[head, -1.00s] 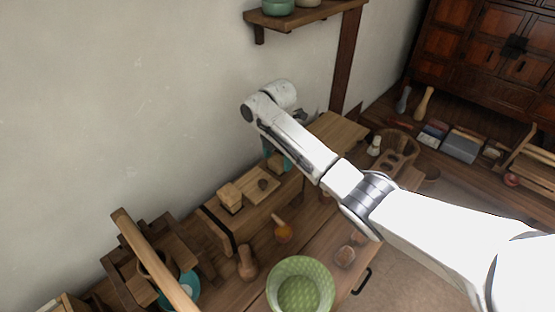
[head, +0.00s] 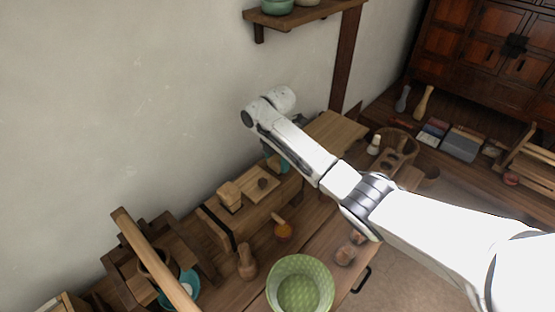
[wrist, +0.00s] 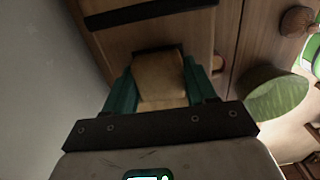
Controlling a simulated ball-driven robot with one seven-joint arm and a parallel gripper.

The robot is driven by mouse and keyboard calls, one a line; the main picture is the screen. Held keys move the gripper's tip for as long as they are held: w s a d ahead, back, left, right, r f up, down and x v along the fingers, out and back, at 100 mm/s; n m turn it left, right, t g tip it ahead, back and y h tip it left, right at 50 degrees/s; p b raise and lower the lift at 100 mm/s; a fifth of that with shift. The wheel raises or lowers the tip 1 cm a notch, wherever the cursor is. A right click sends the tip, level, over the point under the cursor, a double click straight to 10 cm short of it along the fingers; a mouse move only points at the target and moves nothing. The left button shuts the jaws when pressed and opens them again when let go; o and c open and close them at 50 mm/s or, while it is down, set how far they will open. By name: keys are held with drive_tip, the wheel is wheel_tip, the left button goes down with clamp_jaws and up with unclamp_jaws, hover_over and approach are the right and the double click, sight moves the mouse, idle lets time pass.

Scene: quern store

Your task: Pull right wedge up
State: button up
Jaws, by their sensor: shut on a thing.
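The right wedge (wrist: 160,78), a pale wooden block, is between the teal fingers of my gripper (wrist: 163,90) in the wrist view. My gripper is shut on it. The wedge's far end meets a dark slot edge in the wooden press body (wrist: 150,32); I cannot tell how deep it sits. In the head view my arm hides the right wedge, and only a little teal of my gripper (head: 284,166) shows above the press body (head: 262,210).
A green bowl (head: 300,285) stands on the bench in front. The wall (head: 130,100) is close behind, with a shelf (head: 305,14) above. A wooden frame (head: 155,262) stands at left.

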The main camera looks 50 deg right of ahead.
sight(278, 159)
drive_tip(key=c, duration=0.5)
wheel_tip(278, 159, up, 4)
drive_tip(key=p, duration=0.3)
drive_tip(key=shift+f, duration=0.2)
clamp_jaws()
unclamp_jaws()
drive_tip(key=shift+w, duration=0.1)
drive_tip(key=o, duration=1.2)
drive_tip(key=shift+o, duration=1)
drive_tip(key=shift+f, duration=0.1)
wheel_tip(278, 159, up, 11)
drive_tip(key=shift+f, duration=0.1)
